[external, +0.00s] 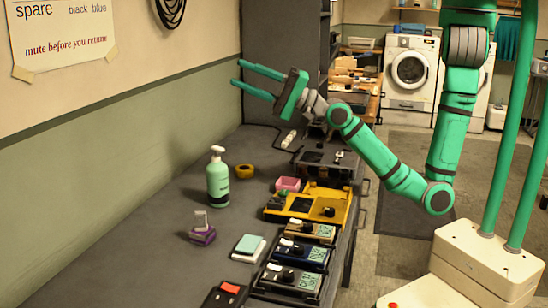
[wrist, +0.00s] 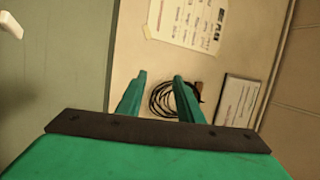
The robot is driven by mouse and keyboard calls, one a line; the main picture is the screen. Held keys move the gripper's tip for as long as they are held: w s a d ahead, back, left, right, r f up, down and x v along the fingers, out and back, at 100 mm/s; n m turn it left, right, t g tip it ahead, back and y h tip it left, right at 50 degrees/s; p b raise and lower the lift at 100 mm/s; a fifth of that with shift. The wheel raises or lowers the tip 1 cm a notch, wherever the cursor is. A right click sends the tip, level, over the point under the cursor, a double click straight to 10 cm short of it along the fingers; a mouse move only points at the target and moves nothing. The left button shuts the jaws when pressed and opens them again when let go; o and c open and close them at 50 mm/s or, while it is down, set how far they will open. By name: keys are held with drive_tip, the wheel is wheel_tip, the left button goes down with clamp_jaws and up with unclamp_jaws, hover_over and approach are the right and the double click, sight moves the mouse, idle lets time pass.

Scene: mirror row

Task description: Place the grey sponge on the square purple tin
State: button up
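The square purple tin (external: 203,237) sits on the dark bench in the external view, left of the middle. A small grey block (external: 201,219), which looks like the grey sponge, stands upright on top of it. My gripper (external: 237,74) is high above the bench, well up and away from the tin, pointing left toward the wall. Its two green fingers are apart with nothing between them. In the wrist view my gripper (wrist: 159,75) is also open and empty, facing the wall; neither tin nor sponge shows there.
A green pump bottle (external: 218,180) stands behind the tin, with a yellow ring (external: 244,171) and a pink box (external: 288,184) farther back. A pale teal-and-white stack (external: 248,247) lies right of the tin. Instruments and a yellow case (external: 330,207) line the bench's right edge.

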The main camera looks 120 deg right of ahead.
drive_tip(key=s+a+f+n+g+y, duration=0.1)
drive_tip(key=s+a+f+n+y, duration=0.45)
drive_tip(key=s+f+n, duration=0.4)
drive_tip(key=s+a+f+n+y, duration=0.5)
drive_tip(key=s+a+f+n, duration=0.1)
drive_tip(key=s+f+n, duration=0.4)
drive_tip(key=s+a+f+g, duration=0.1)
drive_tip(key=s+a+f, duration=0.2)
drive_tip(key=s, duration=0.3)
drive_tip(key=s+a+f+n+g, duration=0.1)
drive_tip(key=s+a+f, duration=0.2)
drive_tip(key=s, duration=0.3)
drive_tip(key=s+a+f+n+g, duration=0.1)
drive_tip(key=s+a+f, duration=0.1)
drive_tip(key=s+a, duration=0.3)
drive_tip(key=shift+s+f+g, duration=0.3)
drive_tip(key=shift+s+f, duration=0.1)
drive_tip(key=shift+s, duration=0.55)
